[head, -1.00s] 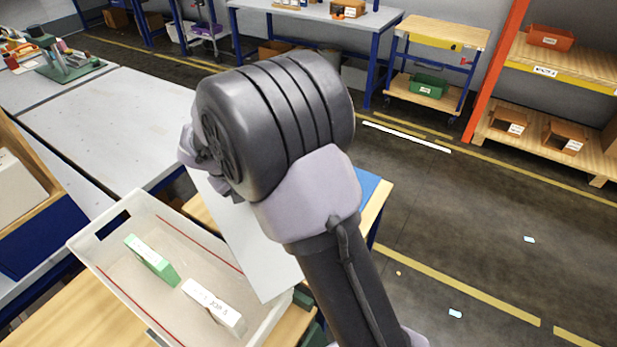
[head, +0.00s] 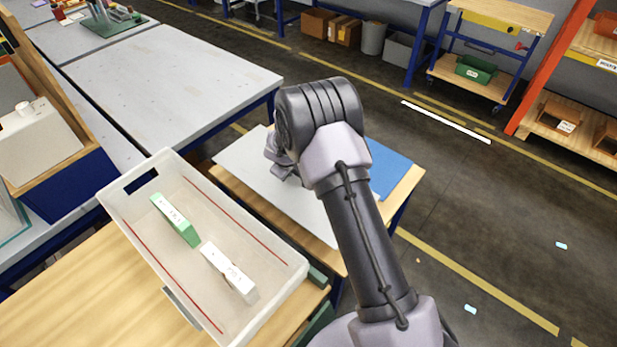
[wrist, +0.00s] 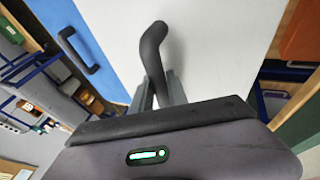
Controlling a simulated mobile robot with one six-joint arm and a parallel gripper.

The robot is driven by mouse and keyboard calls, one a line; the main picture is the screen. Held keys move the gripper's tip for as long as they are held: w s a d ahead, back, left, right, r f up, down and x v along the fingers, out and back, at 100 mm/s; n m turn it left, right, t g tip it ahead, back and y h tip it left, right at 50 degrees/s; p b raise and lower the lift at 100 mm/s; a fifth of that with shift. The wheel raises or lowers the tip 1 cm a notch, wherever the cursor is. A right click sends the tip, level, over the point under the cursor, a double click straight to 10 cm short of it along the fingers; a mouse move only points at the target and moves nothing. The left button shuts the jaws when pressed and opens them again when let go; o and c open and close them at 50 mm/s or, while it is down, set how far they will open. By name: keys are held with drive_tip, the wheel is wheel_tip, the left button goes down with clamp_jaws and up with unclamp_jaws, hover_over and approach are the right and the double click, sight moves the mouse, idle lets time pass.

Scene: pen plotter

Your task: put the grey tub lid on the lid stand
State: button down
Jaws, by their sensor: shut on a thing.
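The grey tub lid (head: 252,164) is a flat pale panel with a dark curved handle (wrist: 152,45). My gripper (wrist: 158,88) is shut on that handle in the wrist view. In the head view my gripper (head: 282,168) is at the lid, its fingertips mostly hidden by my arm. The lid lies over the low wooden-topped stand (head: 402,190), beside a blue panel (head: 388,168). The blue panel has its own dark handle in the wrist view (wrist: 78,50). I cannot tell whether the lid touches the stand.
An open translucent tub (head: 150,235) stands left of the stand, holding a green box (head: 175,220) and a white box (head: 229,272). A grey worktable (head: 165,85) lies behind. Blue-sided wooden shelving (head: 65,185) is at the left. Floor at the right is mostly clear.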

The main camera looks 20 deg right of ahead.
sight(292, 182)
wheel_tip(292, 182, down, 7)
drive_tip(key=b, duration=0.3)
drive_tip(key=shift+w+f, duration=0.1)
drive_tip(key=shift+f, duration=0.05)
drive_tip(key=shift+f, duration=0.2)
drive_tip(key=c, duration=1.3)
unclamp_jaws()
drive_tip(key=shift+r, duration=0.1)
drive_tip(key=shift+r, duration=0.1)
